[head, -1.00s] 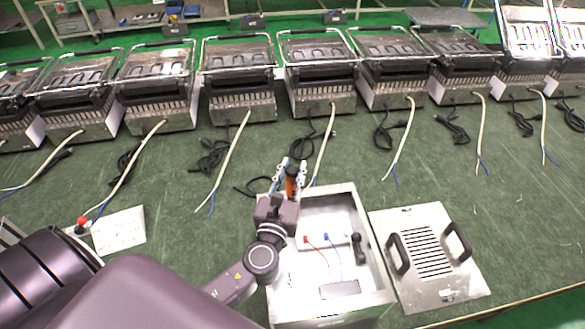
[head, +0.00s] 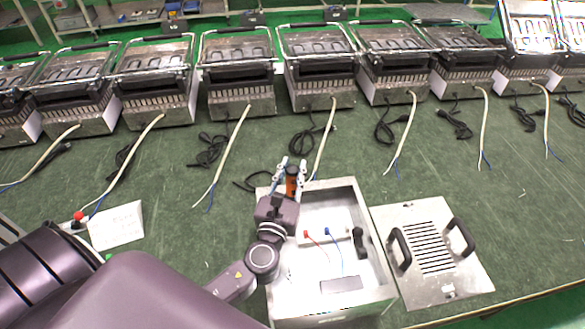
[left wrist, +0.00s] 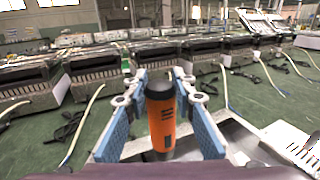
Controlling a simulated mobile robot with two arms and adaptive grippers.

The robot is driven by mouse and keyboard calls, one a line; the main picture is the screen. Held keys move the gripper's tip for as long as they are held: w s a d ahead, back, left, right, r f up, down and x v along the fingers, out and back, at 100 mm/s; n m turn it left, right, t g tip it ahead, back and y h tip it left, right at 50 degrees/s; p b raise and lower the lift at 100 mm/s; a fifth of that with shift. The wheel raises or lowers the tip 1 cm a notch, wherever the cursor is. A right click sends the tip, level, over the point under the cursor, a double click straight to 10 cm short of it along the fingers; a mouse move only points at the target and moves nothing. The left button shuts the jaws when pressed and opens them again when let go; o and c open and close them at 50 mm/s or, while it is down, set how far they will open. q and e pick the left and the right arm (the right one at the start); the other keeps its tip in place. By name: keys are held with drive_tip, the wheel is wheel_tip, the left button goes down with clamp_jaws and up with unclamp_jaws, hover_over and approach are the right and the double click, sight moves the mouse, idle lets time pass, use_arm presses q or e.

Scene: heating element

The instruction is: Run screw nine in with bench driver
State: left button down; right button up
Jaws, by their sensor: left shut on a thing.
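The bench driver (left wrist: 161,118) is an orange and black cylinder standing upright between the blue-padded fingers of my left gripper (left wrist: 162,112). In the head view the left gripper (head: 290,178) holds the driver (head: 291,183) at the upper left edge of an open metal box (head: 362,200). The box has red and blue wires, a black part and a flat plate inside. The driver's tip is hidden, and I cannot make out screw nine. My right gripper is in neither current view.
A slotted metal cover (head: 430,255) with two black handles lies right of the box. A white card (head: 116,227) and a red button (head: 79,216) are at the left. Several metal grills (head: 237,75) with trailing cables line the back.

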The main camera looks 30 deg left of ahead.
use_arm(q)
drive_tip(key=shift+f+b, duration=0.55)
drive_tip(key=shift+f, duration=0.3)
idle(1.6)
wheel_tip(320, 180, up, 5)
drive_tip(key=p, duration=0.5)
drive_tip(key=shift+r, duration=0.2)
drive_tip(key=shift+f, duration=0.1)
